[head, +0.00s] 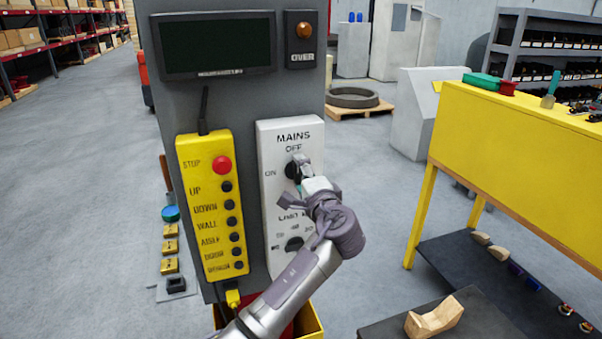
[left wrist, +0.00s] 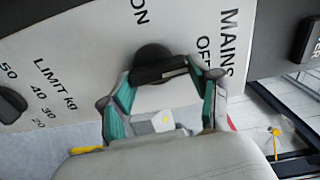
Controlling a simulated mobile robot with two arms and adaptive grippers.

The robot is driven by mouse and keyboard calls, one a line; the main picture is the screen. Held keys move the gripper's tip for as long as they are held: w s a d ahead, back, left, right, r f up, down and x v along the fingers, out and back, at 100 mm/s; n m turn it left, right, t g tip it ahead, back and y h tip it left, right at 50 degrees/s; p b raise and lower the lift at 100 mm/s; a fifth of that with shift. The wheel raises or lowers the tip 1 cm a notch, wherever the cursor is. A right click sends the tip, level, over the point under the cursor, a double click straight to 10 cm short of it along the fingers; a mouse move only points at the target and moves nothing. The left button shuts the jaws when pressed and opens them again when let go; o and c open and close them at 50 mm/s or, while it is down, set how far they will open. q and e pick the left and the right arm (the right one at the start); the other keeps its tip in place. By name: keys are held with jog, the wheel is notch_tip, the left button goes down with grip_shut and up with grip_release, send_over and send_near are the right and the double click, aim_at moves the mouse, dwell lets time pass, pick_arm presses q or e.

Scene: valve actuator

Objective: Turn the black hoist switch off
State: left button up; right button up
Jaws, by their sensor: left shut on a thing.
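The black hoist switch (head: 292,171) is a round knob on the white MAINS panel (head: 270,215), between the ON and OFF labels. In the head view my left gripper (head: 302,170) covers part of it. The left wrist view shows the knob (left wrist: 152,54) with its raised bar (left wrist: 160,72) between my left fingertips (left wrist: 160,78), which are shut on it. One end of the bar lies towards the OFF label; which end is the pointer I cannot tell. My right gripper is not in view.
A lower LIMIT knob (head: 294,243) is on the same panel. A yellow push-button pendant (head: 210,205) hangs close on the left, and a dark screen (head: 215,45) is above.

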pick_arm(q)
jog(key=shift+r, duration=0.15)
jog(key=o, duration=1.1)
jog(key=shift+o, duration=0.2)
